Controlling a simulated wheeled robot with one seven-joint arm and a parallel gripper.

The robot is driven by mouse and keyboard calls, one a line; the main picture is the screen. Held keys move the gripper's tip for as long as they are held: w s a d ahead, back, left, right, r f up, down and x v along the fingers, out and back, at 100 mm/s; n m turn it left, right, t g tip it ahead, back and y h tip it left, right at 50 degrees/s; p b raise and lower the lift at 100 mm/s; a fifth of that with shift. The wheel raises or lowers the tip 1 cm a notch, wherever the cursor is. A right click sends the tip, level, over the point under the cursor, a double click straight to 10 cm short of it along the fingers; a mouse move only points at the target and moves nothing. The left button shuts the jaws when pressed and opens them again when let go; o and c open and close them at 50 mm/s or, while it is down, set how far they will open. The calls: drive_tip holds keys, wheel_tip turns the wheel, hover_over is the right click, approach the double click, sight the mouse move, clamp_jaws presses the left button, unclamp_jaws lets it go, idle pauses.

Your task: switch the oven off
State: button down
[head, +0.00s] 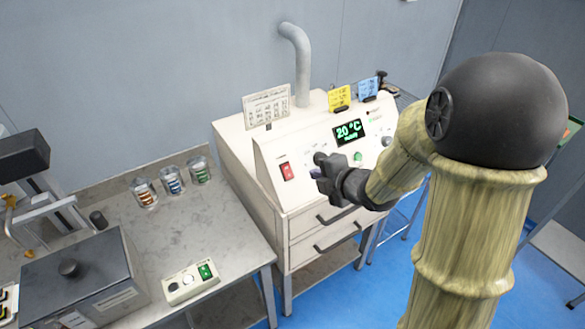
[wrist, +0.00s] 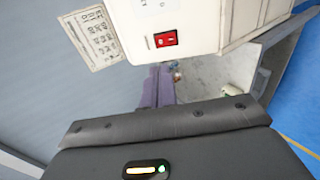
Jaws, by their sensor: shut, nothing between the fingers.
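The oven (head: 240,150) is a cream cabinet with a sloped front panel and a lit display (head: 349,131) reading 20 °C. A red rocker switch (head: 288,171) sits at the left of that panel. In the wrist view the red switch (wrist: 165,39) shows near the top, in a white plate. My gripper (head: 316,173) is shut and empty, in front of the panel just right of the switch in the head view. In the wrist view its fingers (wrist: 158,75) point up towards the switch, apart from it in the picture. Part of the panel behind my gripper is hidden.
A green button (head: 358,156) and knobs are on the panel right of my gripper. Drawers (head: 325,225) lie below. A bench (head: 150,235) at left holds several jars, a grey box (head: 85,280) and a small control box (head: 191,283). A chart (head: 267,105) stands on the oven.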

sight(288, 167)
drive_tip(key=p+x, duration=0.3)
drive_tip(key=x, duration=1)
drive_tip(key=shift+w+a+p, duration=0.1)
drive_tip(key=shift+w+p, duration=0.05)
drive_tip(key=shift+p, duration=0.25)
drive_tip(key=shift+w+f, duration=0.1)
drive_tip(key=shift+f, duration=0.05)
